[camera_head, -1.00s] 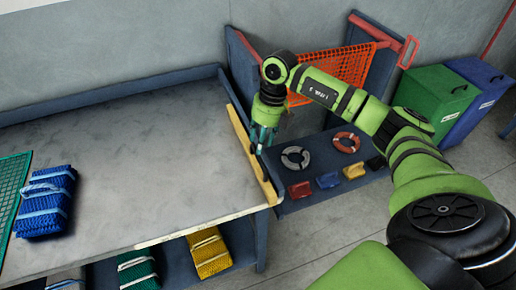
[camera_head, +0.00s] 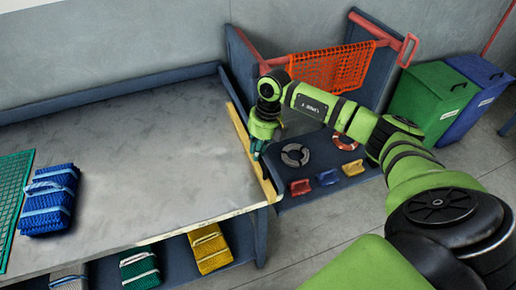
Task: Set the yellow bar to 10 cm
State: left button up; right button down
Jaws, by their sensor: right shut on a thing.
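The yellow bar (camera_head: 243,137) runs along the right edge of the grey table, from near the back to the front right corner. My right gripper (camera_head: 257,153) points down at this edge, around the middle of the bar. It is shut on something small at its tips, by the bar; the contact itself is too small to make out. No scale or centimetre marks can be read here. My left gripper is not in view.
A blue folded net (camera_head: 48,200) and a green mesh (camera_head: 12,190) lie at the table's left. Folded nets sit on the shelf below. Right of the table stand a rack with orange netting (camera_head: 330,70), rings, small coloured blocks, and green and blue bins (camera_head: 432,100).

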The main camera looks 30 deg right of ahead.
jog(key=a, duration=0.3)
jog(key=w+a, duration=0.1)
jog(key=a, duration=0.2)
jog(key=w+a+b, duration=0.1)
jog(key=a, duration=0.2)
jog(key=shift+w, duration=0.1)
jog(key=shift+d, duration=0.1)
jog(key=c, duration=1.1)
grip_release()
jog(key=r, duration=0.4)
jog(key=d+r, duration=0.1)
jog(key=r, duration=0.3)
jog(key=d+r, duration=0.1)
jog(key=r, duration=0.2)
jog(key=shift+s+d+r, duration=0.1)
jog(key=shift+s+r, duration=0.2)
jog(key=shift+r, duration=0.1)
